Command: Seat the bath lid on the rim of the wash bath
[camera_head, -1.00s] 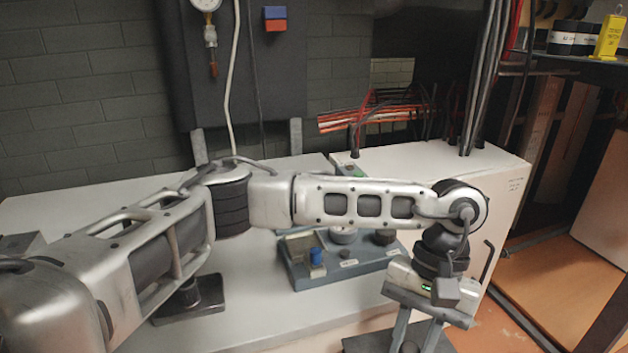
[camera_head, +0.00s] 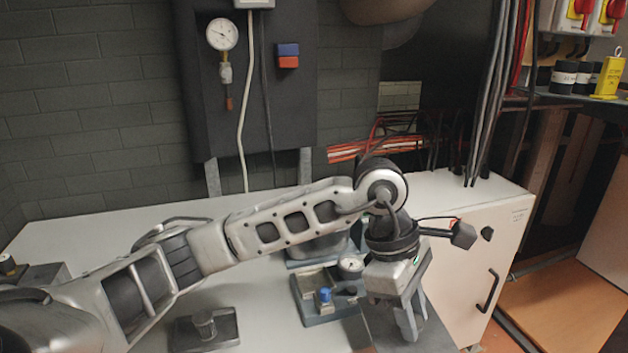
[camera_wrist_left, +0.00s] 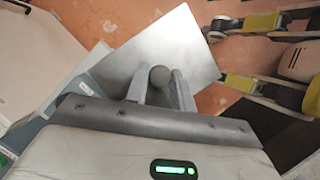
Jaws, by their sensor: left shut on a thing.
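My left gripper (camera_head: 412,318) is at the right end of the bench, pointing down. In the left wrist view my left gripper (camera_wrist_left: 161,85) is shut on the round dark knob of the bath lid (camera_wrist_left: 185,40), a flat grey square plate. The lid is held up over the orange floor and the bench edge. In the head view the lid is largely hidden below the fingers. A grey-blue unit (camera_head: 308,313) with an open tray, a blue knob and a small gauge stands left of my left gripper; I cannot tell surely whether it is the wash bath. My right gripper is not in view.
A dark plate with a knob (camera_head: 205,330) lies on the white bench (camera_head: 95,245), left of the unit. A white cabinet (camera_head: 490,255) with a black handle stands at right. Cables and a wall gauge (camera_head: 222,35) are behind. My left arm crosses above the bench.

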